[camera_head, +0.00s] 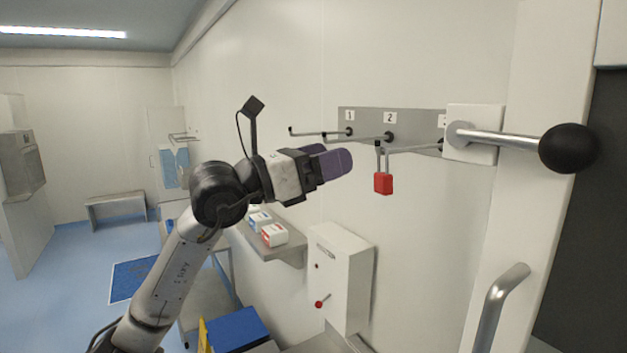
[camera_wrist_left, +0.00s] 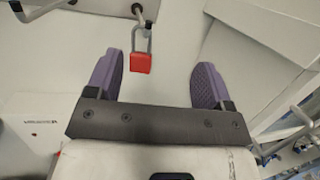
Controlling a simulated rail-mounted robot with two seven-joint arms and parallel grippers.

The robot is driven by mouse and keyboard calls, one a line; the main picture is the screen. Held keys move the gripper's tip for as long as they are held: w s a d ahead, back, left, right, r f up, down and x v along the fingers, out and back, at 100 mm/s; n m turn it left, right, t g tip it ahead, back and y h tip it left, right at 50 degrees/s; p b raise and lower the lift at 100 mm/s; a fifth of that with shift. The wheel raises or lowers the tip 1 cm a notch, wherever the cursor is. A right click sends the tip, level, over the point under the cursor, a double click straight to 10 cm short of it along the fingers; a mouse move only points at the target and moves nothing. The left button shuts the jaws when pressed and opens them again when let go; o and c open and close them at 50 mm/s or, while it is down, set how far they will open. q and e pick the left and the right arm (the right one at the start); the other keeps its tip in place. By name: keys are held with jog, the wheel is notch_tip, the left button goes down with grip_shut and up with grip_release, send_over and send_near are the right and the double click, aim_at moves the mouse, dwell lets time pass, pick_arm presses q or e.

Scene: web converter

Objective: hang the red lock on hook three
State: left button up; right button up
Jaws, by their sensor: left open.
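The red lock (camera_head: 383,183) hangs upright by its grey shackle near the free tip of the third hook (camera_head: 412,149), the rightmost one on the grey plate. That hook's label is mostly hidden by a white block. My left gripper (camera_head: 332,160), with purple fingers, is open and empty to the left of the lock, apart from it. In the left wrist view the lock (camera_wrist_left: 140,63) shows between the spread fingers (camera_wrist_left: 157,72), closer to the left one, with no visible contact. My right gripper is out of view.
Hooks one (camera_head: 320,132) and two (camera_head: 357,138) are empty and stick out near my left gripper. A lever with a black ball knob (camera_head: 569,148) stands to the right. Below are a white wall box (camera_head: 341,275) and a shelf (camera_head: 277,248) with small boxes.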

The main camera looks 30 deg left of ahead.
aim_at(384, 173)
pick_arm(q)
jog(key=w+d+f+p, duration=0.1)
jog(key=w+d, duration=0.1)
jog(key=w, duration=0.1)
jog(key=w+d+f+n+g+y+p, duration=0.1)
jog(key=w+p, duration=0.1)
jog(key=w, duration=0.2)
jog(key=w+d+f+y+p, duration=0.1)
jog(key=w+d+p, duration=0.1)
jog(key=w, duration=0.2)
jog(key=shift+w+d+f+n, duration=0.1)
jog(key=shift+w+d+n, duration=0.15)
jog(key=shift+d+n, duration=0.05)
jog(key=shift+w+d+f+p, duration=0.1)
jog(key=shift+w+d+p, duration=0.25)
jog(key=shift+w, duration=0.3)
jog(key=c, duration=1)
jog(key=shift+w+d+p, duration=0.2)
jog(key=shift+w+p, duration=0.1)
jog(key=shift+w, duration=0.25)
